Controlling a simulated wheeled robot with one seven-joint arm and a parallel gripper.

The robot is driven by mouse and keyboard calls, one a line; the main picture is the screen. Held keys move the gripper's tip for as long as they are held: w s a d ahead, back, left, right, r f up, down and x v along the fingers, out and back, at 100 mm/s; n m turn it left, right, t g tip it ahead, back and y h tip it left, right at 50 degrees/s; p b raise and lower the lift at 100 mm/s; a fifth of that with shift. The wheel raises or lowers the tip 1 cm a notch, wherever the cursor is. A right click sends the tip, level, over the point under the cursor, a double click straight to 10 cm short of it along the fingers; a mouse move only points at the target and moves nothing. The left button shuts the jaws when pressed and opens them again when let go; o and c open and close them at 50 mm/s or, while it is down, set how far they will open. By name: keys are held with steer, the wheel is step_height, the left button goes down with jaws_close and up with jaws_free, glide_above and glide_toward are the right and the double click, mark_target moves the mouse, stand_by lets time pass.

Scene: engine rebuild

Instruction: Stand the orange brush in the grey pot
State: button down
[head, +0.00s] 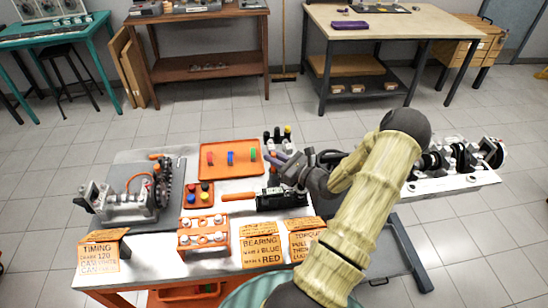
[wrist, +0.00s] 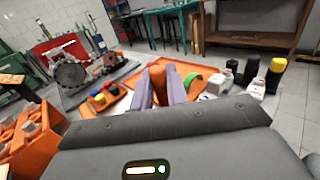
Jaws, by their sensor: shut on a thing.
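My gripper (head: 283,160) is over the back right part of the worktable. In the wrist view its two purple fingers (wrist: 161,88) are shut on an upright orange piece, which looks like the handle of the orange brush (wrist: 164,78). The brush's lower end is hidden behind the gripper body. In the head view the arm and hand hide most of it. I cannot clearly pick out the grey pot. A pale grey-white object (wrist: 217,85) stands just right of the fingers in the wrist view, but its shape is unclear.
Small bottles with black and yellow caps (wrist: 274,75) stand to the right. An orange tray (head: 230,172) with coloured pieces lies left of my gripper. An orange-handled black tool (head: 238,196) lies in front. An engine part (head: 130,205) and lettered signs (head: 262,251) occupy the left and front.

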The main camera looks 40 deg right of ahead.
steer(key=c, duration=1.4)
jaws_free()
steer(key=shift+r, duration=0.15)
steer(key=b+v, duration=0.2)
steer(key=v, duration=1)
